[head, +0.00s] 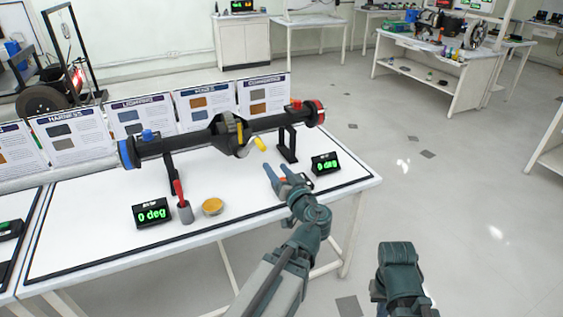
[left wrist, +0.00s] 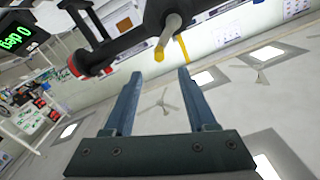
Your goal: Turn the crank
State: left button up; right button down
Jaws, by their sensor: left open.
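A black axle (head: 190,142) lies across two black stands on the white table, with a blue ring at its left end and a red ring at its right. A bulky black housing (head: 228,131) sits at its middle. A short crank handle with a yellow grip (head: 260,145) sticks out in front; the grip also shows in the left wrist view (left wrist: 159,53). My left gripper (head: 276,168) is open and empty, just below and right of the yellow grip. In the left wrist view, the grip is beyond the open fingertips (left wrist: 158,73), not between them.
Two displays (head: 152,213) (head: 325,163) read 0 deg. A grey cup (head: 185,212) with a red-handled tool and a yellow round pad (head: 212,206) stand at the front. Printed cards (head: 207,103) stand behind the axle. The table front right of the pad is mostly clear.

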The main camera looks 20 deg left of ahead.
aim_at(264, 149)
pick_arm(q)
jog(key=x, duration=1.3)
jog(key=shift+w+a+r, duration=0.1)
jog(key=shift+w+r, duration=0.15)
jog(key=shift+w, duration=0.15)
jog(key=shift+c, duration=0.2)
grip_shut()
dwell(0.9)
